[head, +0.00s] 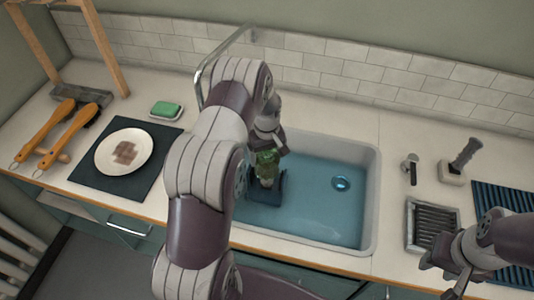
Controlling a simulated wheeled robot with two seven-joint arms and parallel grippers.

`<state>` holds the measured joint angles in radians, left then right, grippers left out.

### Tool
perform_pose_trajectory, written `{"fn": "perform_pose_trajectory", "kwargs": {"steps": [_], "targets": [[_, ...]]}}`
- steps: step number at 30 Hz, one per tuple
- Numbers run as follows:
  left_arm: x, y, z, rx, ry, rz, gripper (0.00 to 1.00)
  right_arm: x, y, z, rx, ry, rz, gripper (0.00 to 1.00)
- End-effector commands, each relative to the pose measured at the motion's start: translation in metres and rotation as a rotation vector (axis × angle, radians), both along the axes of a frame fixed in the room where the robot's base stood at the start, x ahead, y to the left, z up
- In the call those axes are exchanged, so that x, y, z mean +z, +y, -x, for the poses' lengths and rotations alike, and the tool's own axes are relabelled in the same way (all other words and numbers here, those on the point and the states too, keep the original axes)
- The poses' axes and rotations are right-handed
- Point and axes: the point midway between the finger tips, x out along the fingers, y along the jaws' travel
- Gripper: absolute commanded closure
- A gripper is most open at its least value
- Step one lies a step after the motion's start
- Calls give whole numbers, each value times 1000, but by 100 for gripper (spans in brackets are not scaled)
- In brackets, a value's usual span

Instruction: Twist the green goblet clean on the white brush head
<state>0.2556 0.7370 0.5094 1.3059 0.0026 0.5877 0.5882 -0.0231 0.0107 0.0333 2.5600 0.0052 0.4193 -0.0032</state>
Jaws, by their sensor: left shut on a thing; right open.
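The green goblet (266,162) is in my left gripper (268,148), which is shut on it over the left part of the sink. Below the goblet, a dark blue base (267,192) stands in the sink. A small pale patch shows between goblet and base; I cannot tell whether it is the white brush head or how far the goblet covers it. My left arm hides the sink's left side. My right gripper (443,276) is open and empty at the lower right, near the counter's front edge.
The sink (372,190) holds blue water, clear on its right side around the drain (341,183). Left are a white plate (105,152), orange-handled brushes (83,128) and a green sponge (165,109).

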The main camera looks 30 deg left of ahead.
Motion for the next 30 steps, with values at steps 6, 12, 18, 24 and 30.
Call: {"fn": "perform_pose_trajectory", "kwargs": {"steps": [6, 12, 18, 24, 30], "targets": [[0, 0, 0, 0, -1, 0, 40, 0, 0, 0, 0, 0, 0, 57], [-3, 0, 0, 0, -1, -1, 40, -2, 0, 0, 0, 0, 0, 57], [-7, 0, 0, 0, -1, -1, 40, -5, 0, 0, 0, 0, 0, 57], [-11, 0, 0, 0, -1, -1, 40, -8, 0, 0, 0, 0, 0, 57], [-11, 0, 0, 0, -1, -1, 40, -7, 0, 0, 0, 0, 0, 57]]}}
